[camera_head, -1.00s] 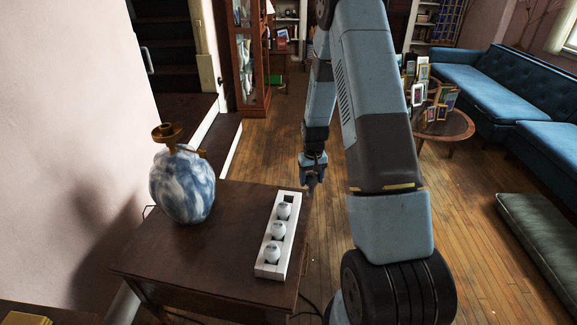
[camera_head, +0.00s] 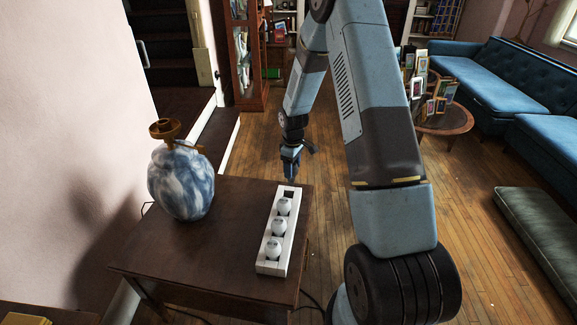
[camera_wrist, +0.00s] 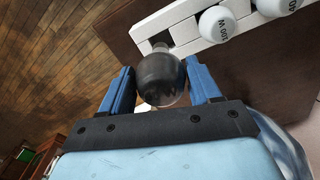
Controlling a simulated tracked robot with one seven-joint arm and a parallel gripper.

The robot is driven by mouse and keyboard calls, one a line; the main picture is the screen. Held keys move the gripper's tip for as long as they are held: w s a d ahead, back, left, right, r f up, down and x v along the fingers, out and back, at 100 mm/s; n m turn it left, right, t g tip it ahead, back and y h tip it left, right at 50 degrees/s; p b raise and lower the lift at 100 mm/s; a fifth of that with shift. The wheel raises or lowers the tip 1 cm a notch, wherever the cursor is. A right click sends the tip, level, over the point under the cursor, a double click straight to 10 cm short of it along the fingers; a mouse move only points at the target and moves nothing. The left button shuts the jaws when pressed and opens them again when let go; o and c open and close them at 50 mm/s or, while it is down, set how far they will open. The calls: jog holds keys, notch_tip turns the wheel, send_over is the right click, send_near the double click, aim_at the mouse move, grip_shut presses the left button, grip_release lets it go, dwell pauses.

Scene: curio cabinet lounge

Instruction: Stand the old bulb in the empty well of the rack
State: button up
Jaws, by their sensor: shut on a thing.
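A dark, smoky old bulb (camera_wrist: 160,80) is held between the two blue fingers of my gripper (camera_wrist: 160,88) in the wrist view. Its narrow base points toward the white rack (camera_wrist: 184,30). The rack's empty well (camera_wrist: 158,41) is a dark square close beyond the base; I cannot tell whether the base is inside it. In the head view, my gripper (camera_head: 291,165) is just beyond the far end of the rack (camera_head: 262,266), where the empty well (camera_head: 289,194) shows. The held bulb is hard to make out there.
Three white bulbs (camera_head: 279,227) stand in the rack's other wells. The rack is near the right edge of a dark wooden table (camera_head: 190,260). A blue-and-white lamp base (camera_head: 182,183) stands at the table's left. The tabletop between them is clear.

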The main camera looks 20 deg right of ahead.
aim_at(289, 184)
jog(key=n, duration=0.1)
jog(key=w+a+n, duration=0.1)
jog(key=shift+a+r+n, duration=0.15)
jog(key=shift+r+n, duration=0.05)
jog(key=shift+n, duration=0.1)
jog(key=shift+s+d, duration=0.15)
jog(key=shift+d, duration=0.05)
jog(key=shift+f, duration=2.55)
jog(key=shift+f, duration=2.65)
jog(key=o, duration=1.6)
jog(key=shift+r, duration=0.1)
notch_tip(289, 184, up, 14)
jog(key=shift+f, duration=0.2)
